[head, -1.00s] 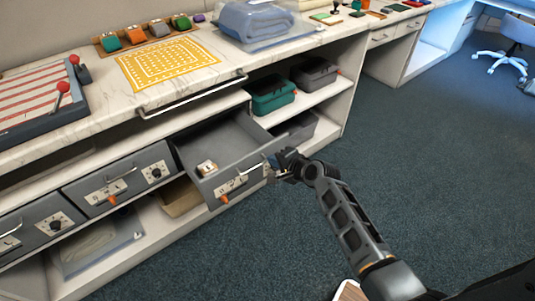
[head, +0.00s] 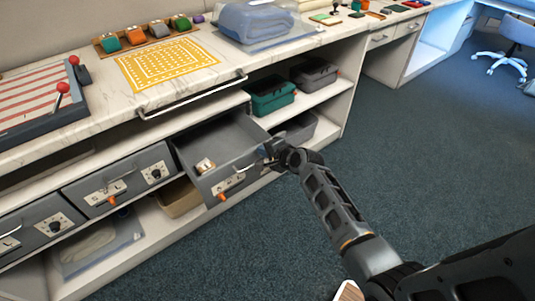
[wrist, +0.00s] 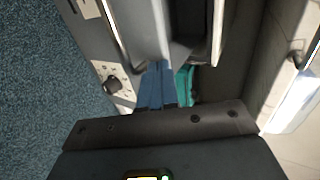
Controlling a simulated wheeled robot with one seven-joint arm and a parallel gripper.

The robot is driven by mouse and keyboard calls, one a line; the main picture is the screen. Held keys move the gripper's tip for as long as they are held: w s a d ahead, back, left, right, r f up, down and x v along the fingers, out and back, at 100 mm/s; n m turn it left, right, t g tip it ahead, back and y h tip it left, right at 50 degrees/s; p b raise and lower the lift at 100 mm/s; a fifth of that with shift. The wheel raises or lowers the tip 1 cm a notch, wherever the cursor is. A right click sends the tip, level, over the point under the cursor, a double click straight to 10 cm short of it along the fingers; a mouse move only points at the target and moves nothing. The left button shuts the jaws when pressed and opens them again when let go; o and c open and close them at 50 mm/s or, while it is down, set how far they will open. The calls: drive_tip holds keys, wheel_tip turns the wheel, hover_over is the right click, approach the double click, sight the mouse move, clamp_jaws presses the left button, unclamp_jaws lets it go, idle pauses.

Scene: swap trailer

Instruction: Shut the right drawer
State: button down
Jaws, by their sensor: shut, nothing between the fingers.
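The right drawer (head: 236,148) is grey and stands partly open below the counter. Its front has a bar handle, an orange tag and a pale plate. A small whitish and gold object (head: 205,165) lies inside it. My gripper (head: 272,152) is at the right end of the drawer front, and it looks close against it; contact is hard to tell. In the wrist view the blue fingers (wrist: 158,80) are together and empty, beside the drawer front with its dark knob (wrist: 112,84). My gripper hides the drawer's right front corner in the head view.
The drawer (head: 118,180) to its left is shut. A teal box (head: 272,96) and grey boxes stand on shelves to the right. A metal rail (head: 190,97) runs along the counter edge above. The carpeted floor (head: 420,150) in front is clear.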

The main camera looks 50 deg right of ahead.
drive_tip(key=w+d+b, duration=0.3)
drive_tip(key=w+b, duration=0.2)
drive_tip(key=w, duration=0.5)
drive_tip(key=w+d+b, duration=0.3)
drive_tip(key=w+b, duration=0.2)
drive_tip(key=w, duration=0.6)
drive_tip(key=shift+w+r, duration=0.15)
drive_tip(key=shift+w, duration=0.15)
drive_tip(key=shift+w+r, duration=0.1)
drive_tip(key=shift+r, duration=0.05)
